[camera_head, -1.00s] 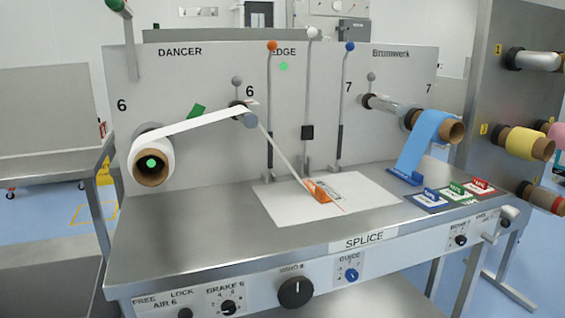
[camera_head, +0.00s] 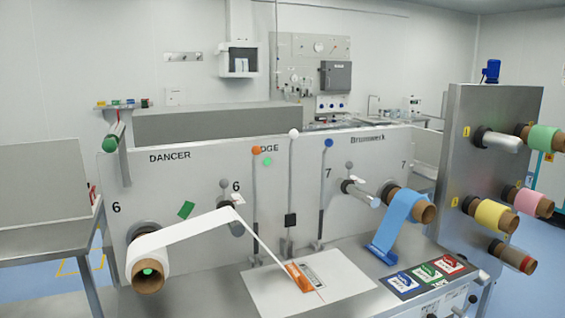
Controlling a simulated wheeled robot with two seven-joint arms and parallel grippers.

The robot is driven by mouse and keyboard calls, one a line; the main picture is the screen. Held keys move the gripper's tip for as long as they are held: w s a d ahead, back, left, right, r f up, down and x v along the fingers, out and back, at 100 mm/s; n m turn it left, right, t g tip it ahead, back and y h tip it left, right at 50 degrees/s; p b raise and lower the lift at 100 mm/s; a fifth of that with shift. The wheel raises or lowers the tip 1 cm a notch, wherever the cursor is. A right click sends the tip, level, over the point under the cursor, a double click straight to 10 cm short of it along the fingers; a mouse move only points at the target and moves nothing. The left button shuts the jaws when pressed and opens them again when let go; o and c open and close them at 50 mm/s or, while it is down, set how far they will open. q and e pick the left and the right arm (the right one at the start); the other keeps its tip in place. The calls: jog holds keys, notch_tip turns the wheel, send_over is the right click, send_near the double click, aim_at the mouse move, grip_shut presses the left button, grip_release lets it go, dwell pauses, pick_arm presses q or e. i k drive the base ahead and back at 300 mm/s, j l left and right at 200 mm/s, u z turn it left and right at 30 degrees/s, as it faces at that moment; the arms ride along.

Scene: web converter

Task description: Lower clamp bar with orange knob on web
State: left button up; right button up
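The clamp bar with the orange knob (camera_head: 256,150) stands upright against the grey back panel, left of the bars with white and blue knobs. The white web (camera_head: 190,228) runs from the roll (camera_head: 148,262) at the left, over a roller, then down to the splice plate (camera_head: 262,291). Its end meets an orange piece (camera_head: 298,277) on the plate. Neither of my grippers is in view.
The white-knob bar (camera_head: 293,180) and blue-knob bar (camera_head: 325,185) stand close to the right. A blue web (camera_head: 402,215) hangs from a roll at the right. Colored cards (camera_head: 428,275) lie on the table. A steel rack (camera_head: 480,125) with several rolls stands at the right.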

aim_at(256, 150)
jog(key=i+l+u, duration=0.2)
jog(key=i+l, duration=0.45)
jog(key=i, duration=0.15)
